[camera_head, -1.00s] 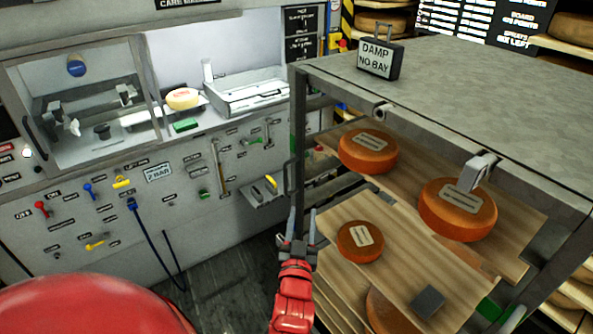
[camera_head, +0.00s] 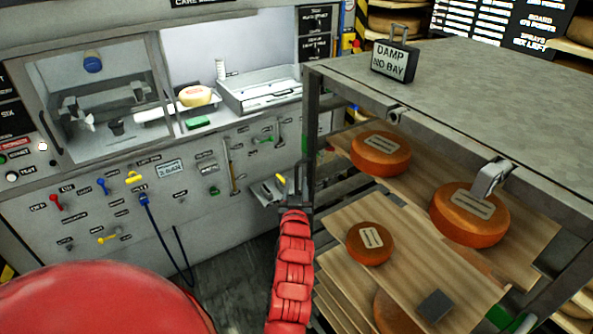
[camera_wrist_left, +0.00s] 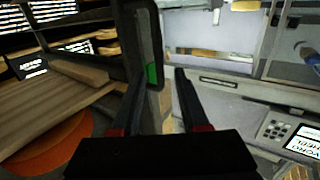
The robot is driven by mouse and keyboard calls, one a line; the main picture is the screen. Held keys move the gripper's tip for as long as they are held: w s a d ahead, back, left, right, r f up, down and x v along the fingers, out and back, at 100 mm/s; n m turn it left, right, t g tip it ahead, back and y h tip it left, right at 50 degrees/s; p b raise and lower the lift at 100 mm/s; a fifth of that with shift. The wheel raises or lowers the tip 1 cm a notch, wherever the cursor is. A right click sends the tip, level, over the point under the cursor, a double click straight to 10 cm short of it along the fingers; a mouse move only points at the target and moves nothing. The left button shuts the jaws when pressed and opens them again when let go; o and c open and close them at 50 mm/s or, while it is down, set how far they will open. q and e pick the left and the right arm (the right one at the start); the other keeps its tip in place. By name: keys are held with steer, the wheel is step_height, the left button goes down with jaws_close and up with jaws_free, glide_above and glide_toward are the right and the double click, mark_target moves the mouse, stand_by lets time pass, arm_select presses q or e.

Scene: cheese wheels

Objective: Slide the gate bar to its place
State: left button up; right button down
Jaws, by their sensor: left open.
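My left gripper (camera_head: 293,188) is open beside the near-left corner post (camera_head: 312,125) of the cheese rack. In the left wrist view its two fingers (camera_wrist_left: 160,100) are spread apart, and an upright dark post with a green patch (camera_wrist_left: 152,73) shows ahead between them. I cannot tell whether they touch the post. No part is clearly marked as the gate bar, and I cannot tell which piece it is. A grey metal bracket (camera_head: 488,180) hangs at the rack's front top edge, and a small fitting (camera_head: 395,116) sits left of it. My right gripper is out of view.
The rack holds orange cheese wheels (camera_head: 381,155) on wooden boards (camera_head: 345,222). A sign block (camera_head: 394,62) stands on its grey top. A control panel (camera_head: 130,215) with levers and a hanging blue hose is at the left. Dark floor lies between panel and rack.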

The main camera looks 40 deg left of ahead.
mark_target(297, 176)
arm_select(q)
steer(key=shift+p+x, duration=0.6)
steer(key=shift+x, duration=1.85)
steer(key=shift+f, duration=0.1)
steer(key=shift+c, duration=0.2)
jaws_close()
